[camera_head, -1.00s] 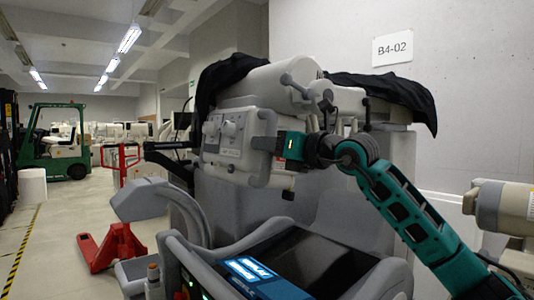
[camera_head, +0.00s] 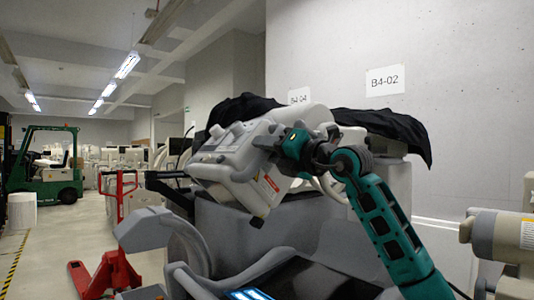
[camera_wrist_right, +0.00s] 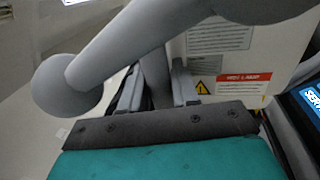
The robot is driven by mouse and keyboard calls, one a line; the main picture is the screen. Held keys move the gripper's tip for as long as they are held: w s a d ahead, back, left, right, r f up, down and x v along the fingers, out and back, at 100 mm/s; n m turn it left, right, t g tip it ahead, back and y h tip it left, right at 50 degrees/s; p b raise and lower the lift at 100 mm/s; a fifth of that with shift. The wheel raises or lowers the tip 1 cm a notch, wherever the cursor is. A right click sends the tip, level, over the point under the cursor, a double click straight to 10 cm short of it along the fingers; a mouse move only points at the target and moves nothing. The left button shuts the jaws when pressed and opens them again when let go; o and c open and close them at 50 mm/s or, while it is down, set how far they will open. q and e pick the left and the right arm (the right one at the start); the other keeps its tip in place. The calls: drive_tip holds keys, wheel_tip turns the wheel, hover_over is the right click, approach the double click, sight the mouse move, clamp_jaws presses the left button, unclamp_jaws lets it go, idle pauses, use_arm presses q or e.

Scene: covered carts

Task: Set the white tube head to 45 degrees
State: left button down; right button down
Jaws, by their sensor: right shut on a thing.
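The white tube head (camera_head: 222,150) is tilted on its mount, its control panel with knobs facing up and toward the left. My right gripper (camera_head: 283,147) is at the right side of the head, shut on its grey handle (camera_head: 245,173). In the right wrist view the handle bar (camera_wrist_right: 155,75) stands between the two fingers of the gripper (camera_wrist_right: 160,90). A warning label (camera_wrist_right: 203,88) and a red label on the head's side lie just beyond. The exact tilt angle cannot be read. My left gripper is out of view.
The cart's grey body (camera_head: 310,228) stands under the head, with a lit screen (camera_head: 248,295) at the front. Black cloth (camera_head: 390,122) covers the parts behind. A beige machine (camera_head: 500,228) stands at right. A red pallet jack (camera_head: 107,272) and green forklift (camera_head: 50,170) are at left.

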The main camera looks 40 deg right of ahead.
drive_tip(key=shift+r, duration=0.35)
drive_tip(key=c, duration=1.2)
unclamp_jaws()
drive_tip(key=shift+o, duration=1.2)
drive_tip(key=shift+f, duration=0.2)
drive_tip(key=shift+s, duration=0.1)
drive_tip(key=shift+s+d+f, duration=0.1)
drive_tip(key=shift+s+f, duration=0.1)
drive_tip(key=shift+s, duration=0.1)
drive_tip(key=b+v, duration=0.5)
drive_tip(key=v, duration=0.7)
